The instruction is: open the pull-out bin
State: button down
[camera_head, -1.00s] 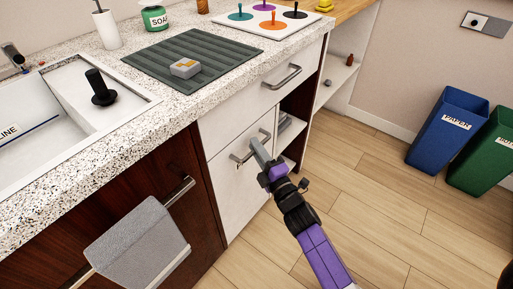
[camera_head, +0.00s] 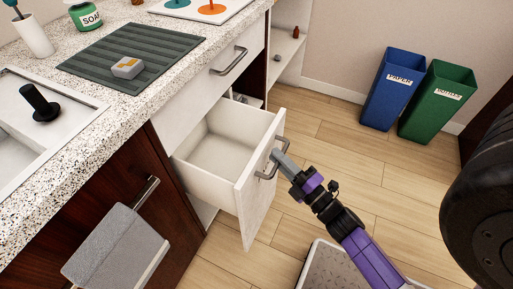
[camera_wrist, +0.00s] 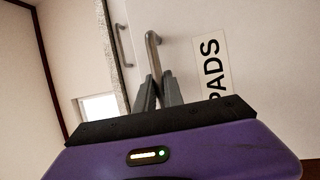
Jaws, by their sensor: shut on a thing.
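The pull-out bin (camera_head: 246,196) is a white drawer-like box under the counter. It stands well out from the cabinet, and its inside looks empty. Its metal bar handle (camera_head: 268,166) is on the front panel. My gripper (camera_head: 279,158) is shut on this handle at the panel's outer face. In the wrist view the fingers (camera_wrist: 157,94) close around the lower end of the handle (camera_wrist: 152,52), beside a label reading "PADS" (camera_wrist: 210,68). The fingers hide part of the handle.
A closed white drawer with a handle (camera_head: 230,61) is above the bin. A dark cabinet door (camera_head: 128,175) with a grey towel (camera_head: 115,245) is at left. Blue (camera_head: 391,90) and green (camera_head: 436,102) waste bins stand by the wall. The wooden floor (camera_head: 345,160) between is clear.

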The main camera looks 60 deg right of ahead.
jog(key=shift+s, duration=1.65)
jog(key=c, duration=1.5)
grip_release()
jog(key=shift+o, duration=0.2)
jog(key=v, duration=0.7)
jog(key=shift+s, duration=0.4)
jog(key=shift+f, duration=0.1)
jog(key=a+r+m+g+y, duration=0.2)
jog(key=a+r+m+y, duration=0.3)
jog(key=a, duration=0.5)
jog(key=a+r+m+g+y, duration=0.2)
jog(key=a+r+m, duration=0.2)
jog(key=a+m, duration=0.55)
notch_tip(320, 180, up, 17)
jog(key=a+n+p, duration=0.1)
jog(key=p, duration=1.6)
jog(key=shift+s+r, duration=0.2)
jog(key=shift+s, duration=0.05)
